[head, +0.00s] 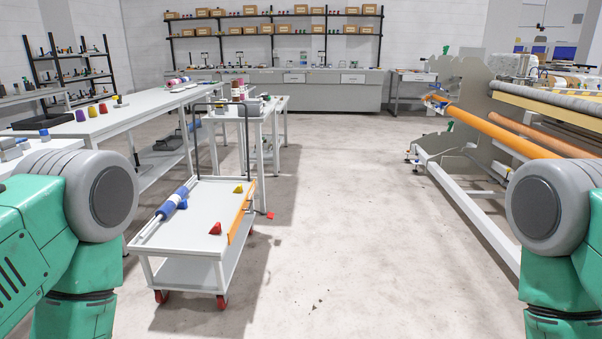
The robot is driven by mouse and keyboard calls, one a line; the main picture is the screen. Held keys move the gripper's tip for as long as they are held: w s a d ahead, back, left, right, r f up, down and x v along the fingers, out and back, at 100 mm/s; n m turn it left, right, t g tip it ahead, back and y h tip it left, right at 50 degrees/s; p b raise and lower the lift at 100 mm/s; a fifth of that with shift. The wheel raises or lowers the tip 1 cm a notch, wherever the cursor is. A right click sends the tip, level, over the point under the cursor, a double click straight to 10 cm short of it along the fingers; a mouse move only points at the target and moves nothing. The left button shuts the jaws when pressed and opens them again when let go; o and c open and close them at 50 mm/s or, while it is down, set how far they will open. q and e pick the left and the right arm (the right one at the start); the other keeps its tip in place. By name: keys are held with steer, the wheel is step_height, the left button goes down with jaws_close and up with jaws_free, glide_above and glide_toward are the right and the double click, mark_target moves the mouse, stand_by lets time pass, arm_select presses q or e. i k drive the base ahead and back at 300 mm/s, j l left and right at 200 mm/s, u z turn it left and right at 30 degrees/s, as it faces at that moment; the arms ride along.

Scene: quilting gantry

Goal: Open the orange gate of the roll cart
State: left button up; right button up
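The roll cart (190,221) stands on the floor ahead, left of centre, with a light top shelf, a lower shelf and red wheels. Its orange gate (240,213) is a long narrow bar along the right edge of the top shelf, and it appears raised along that edge. A roll with blue and white parts (175,201) lies along the left side of the top. A red piece (215,229) and a yellow piece (239,189) sit near the gate. My green and grey arms show at both lower corners. Neither gripper is in view.
Long tables with spools (103,108) stand at the left, and a smaller table (254,112) is just behind the cart. The quilting gantry with orange rollers (513,137) is at the right. A small red object (271,215) lies on the floor right of the cart. The middle floor is clear.

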mark_target(232, 231)
steer(key=i, duration=2)
steer(key=i+l+u, duration=0.1)
steer(key=i+u, duration=0.35)
steer(key=i, duration=0.15)
steer(key=i+l+u, duration=0.9)
steer(key=i, duration=0.15)
steer(key=i+l+u, duration=0.45)
steer(key=l, duration=0.2)
steer(key=k+j, duration=0.05)
